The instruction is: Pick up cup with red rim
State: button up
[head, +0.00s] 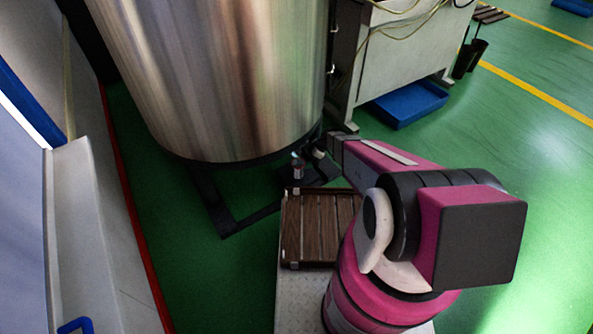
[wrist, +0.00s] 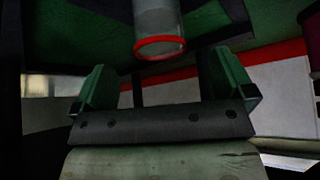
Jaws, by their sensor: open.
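The cup with the red rim (wrist: 160,28) shows at the top middle of the wrist view. It is a greyish, see-through cylinder cut off by the picture's top edge, with its red rim towards my gripper. My gripper (wrist: 162,66) has its two green fingers wide apart, with nothing between them. The cup is beyond the fingertips, roughly in line with the gap, and appears apart from both fingers. In the head view my gripper is not clearly seen near the foot of the steel tank. A small greyish object (head: 298,168) there is too small to identify.
The large steel tank (head: 225,75) stands on a dark frame (head: 228,222) close to my arm. A brown slatted rack (head: 315,225) lies below. A blue tray (head: 405,104) is under a grey cabinet (head: 405,55). Open green floor (head: 530,110) lies to the right.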

aim_at(300, 165)
jog(key=x, duration=0.8)
jog(key=shift+w+a+f, duration=0.15)
jog(key=shift+a+f, duration=0.05)
jog(key=shift+f, duration=0.05)
jog(key=c, duration=1.1)
jog(key=shift+c, duration=0.2)
jog(key=shift+r, duration=0.2)
